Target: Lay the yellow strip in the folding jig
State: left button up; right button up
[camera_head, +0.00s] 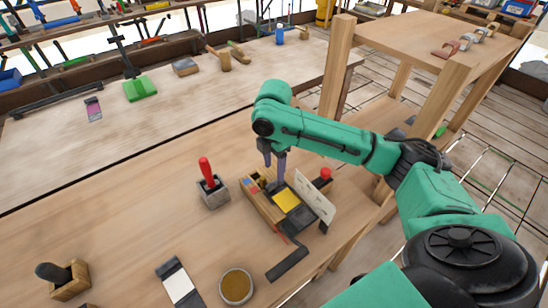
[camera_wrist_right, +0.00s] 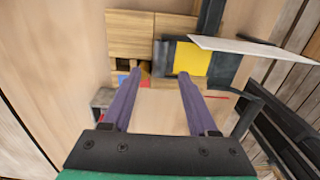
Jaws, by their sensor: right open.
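The yellow strip (camera_head: 286,199) shows as a flat yellow patch on the dark plate of the folding jig (camera_head: 262,208). In the right wrist view the yellow strip (camera_wrist_right: 191,59) lies flat on the dark plate beside the jig's wooden blocks (camera_wrist_right: 130,36). My right gripper (camera_head: 274,172) points down at the jig's far end. In its wrist view the two purple fingers (camera_wrist_right: 160,74) are apart with nothing held between them, their tips near the strip's near edge. I cannot tell whether the fingers touch the jig. My left gripper is not in view.
A white card-like plate (camera_head: 315,198) stands tilted at the jig's right side, near a red knob (camera_head: 326,173). A red-handled tool (camera_head: 206,172) stands in a block to the left. A round dish (camera_head: 236,287) and a black-and-white piece (camera_head: 180,284) lie in front.

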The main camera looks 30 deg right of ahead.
notch_tip(320, 180, up, 6)
jog(key=shift+r, duration=0.2)
